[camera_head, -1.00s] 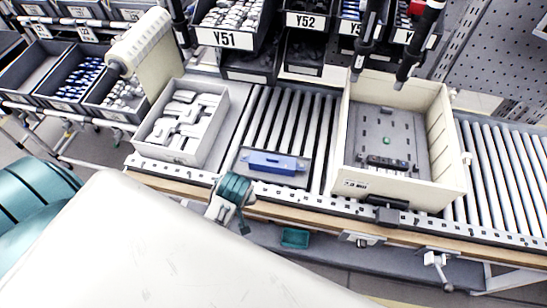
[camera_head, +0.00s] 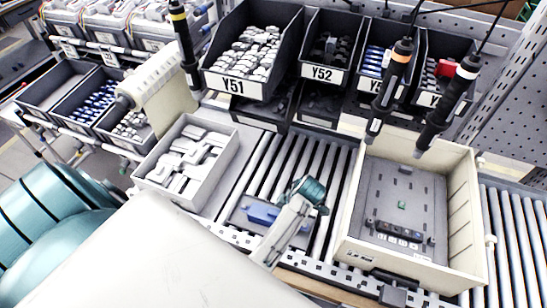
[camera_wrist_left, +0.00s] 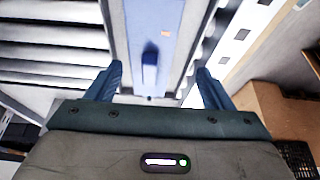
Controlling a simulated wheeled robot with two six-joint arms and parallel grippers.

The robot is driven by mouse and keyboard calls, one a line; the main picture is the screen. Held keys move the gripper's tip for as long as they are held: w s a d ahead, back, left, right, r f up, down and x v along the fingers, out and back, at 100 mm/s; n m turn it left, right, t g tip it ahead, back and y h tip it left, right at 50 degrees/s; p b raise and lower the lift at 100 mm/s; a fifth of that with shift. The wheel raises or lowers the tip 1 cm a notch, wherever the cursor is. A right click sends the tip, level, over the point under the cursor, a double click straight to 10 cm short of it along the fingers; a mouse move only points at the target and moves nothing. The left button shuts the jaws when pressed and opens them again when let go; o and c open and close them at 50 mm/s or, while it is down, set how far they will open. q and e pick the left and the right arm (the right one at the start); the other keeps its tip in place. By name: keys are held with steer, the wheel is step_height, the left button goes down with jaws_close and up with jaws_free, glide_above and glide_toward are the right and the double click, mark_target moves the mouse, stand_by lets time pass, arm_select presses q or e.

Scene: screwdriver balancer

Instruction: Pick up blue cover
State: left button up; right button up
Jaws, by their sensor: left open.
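The blue cover (camera_head: 262,212) lies on a small dark tray (camera_head: 238,222) on the roller conveyor, partly hidden by my left arm in the head view. My left gripper (camera_head: 308,192) is over the right part of that tray. In the left wrist view, the blue cover (camera_wrist_left: 150,30) runs up the middle of the picture with a darker raised block on it. The open, empty jaws of the left gripper (camera_wrist_left: 156,80) lie on either side of its line, apart from it. My right gripper is out of view.
A grey box of white parts (camera_head: 190,160) stands left of the tray. A large cream crate (camera_head: 460,215) with a dark plate inside stands to the right. Hanging screwdrivers (camera_head: 392,85) and bins Y51 (camera_head: 225,84) and Y52 (camera_head: 320,74) are behind.

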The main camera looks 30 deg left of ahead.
arm_select(q)
steer(key=shift+w+a+f, duration=0.15)
steer(key=shift+a+f, duration=0.1)
steer(key=shift+f, duration=0.45)
steer(key=f+b, duration=0.1)
steer(key=b, duration=0.1)
steer(key=a+f, duration=0.1)
steer(key=shift+w+f+b, duration=0.3)
steer(key=shift+b, duration=0.1)
steer(key=shift+b+x, duration=0.95)
steer(key=shift+b, duration=0.05)
steer(key=shift+a+f, duration=0.25)
steer(key=shift+a, duration=0.05)
steer(key=shift+s+r, duration=0.1)
steer(key=shift+r, duration=0.05)
steer(key=shift+c, duration=1.3)
steer(key=c, duration=0.9)
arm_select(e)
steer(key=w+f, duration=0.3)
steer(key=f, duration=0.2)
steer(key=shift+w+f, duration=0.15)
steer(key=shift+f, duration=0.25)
arm_select(q)
steer(key=shift+r, duration=0.1)
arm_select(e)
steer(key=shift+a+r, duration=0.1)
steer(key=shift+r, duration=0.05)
